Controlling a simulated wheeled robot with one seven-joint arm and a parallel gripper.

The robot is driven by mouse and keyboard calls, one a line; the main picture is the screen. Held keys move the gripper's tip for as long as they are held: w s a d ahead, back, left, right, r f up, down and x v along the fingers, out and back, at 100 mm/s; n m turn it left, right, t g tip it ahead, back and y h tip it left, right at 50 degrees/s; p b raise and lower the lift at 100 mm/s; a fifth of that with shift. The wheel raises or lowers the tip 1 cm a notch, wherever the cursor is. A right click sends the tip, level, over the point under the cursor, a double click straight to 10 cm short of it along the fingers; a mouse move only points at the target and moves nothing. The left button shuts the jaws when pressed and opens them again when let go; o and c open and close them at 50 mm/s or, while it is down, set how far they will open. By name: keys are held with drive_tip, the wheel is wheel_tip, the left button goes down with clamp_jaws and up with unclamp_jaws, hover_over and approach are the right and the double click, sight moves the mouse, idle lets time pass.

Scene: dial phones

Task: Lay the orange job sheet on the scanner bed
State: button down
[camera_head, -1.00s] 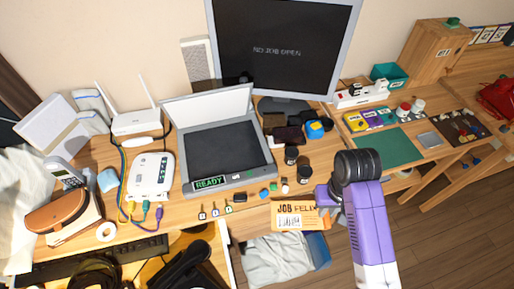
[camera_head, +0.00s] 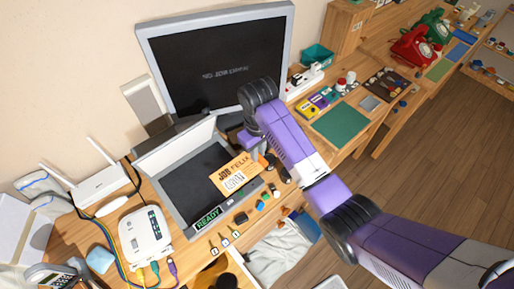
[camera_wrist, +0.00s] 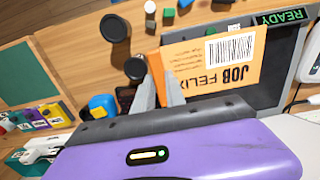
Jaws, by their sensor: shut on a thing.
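The orange job sheet (camera_head: 235,174) reads "JOB FELIX" and carries a barcode. It is over the right part of the dark scanner bed (camera_head: 184,190), whose lid stands open behind it. My gripper (camera_head: 259,153) is shut on the sheet's right edge. In the wrist view the sheet (camera_wrist: 212,65) extends from between the fingers (camera_wrist: 158,82) across the scanner bed (camera_wrist: 275,75). I cannot tell whether the sheet touches the glass. The scanner's front panel shows a green "READY" display (camera_head: 207,217).
A monitor (camera_head: 215,60) stands behind the scanner. Small coloured items (camera_head: 265,200) and dark round containers lie along the scanner's right front. A white router (camera_head: 145,235) with cables is at the left. A green mat (camera_head: 341,125) lies to the right.

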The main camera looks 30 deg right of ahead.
drive_tip(key=shift+w+a+f+b, duration=0.45)
drive_tip(key=shift+w+f, duration=0.35)
drive_tip(key=shift+w+a+f+b, duration=0.4)
drive_tip(key=shift+w+f, duration=0.35)
drive_tip(key=shift+w, duration=0.05)
drive_tip(key=w+f+b, duration=0.1)
drive_tip(key=b, duration=0.1)
drive_tip(key=a+f+b, duration=0.1)
drive_tip(key=b, duration=0.1)
drive_tip(key=shift+w, duration=0.4)
drive_tip(key=shift+f+b, duration=0.4)
drive_tip(key=shift+f, duration=0.7)
drive_tip(key=c, duration=1.3)
unclamp_jaws()
drive_tip(key=shift+d+r, duration=0.1)
drive_tip(key=shift+r, duration=0.05)
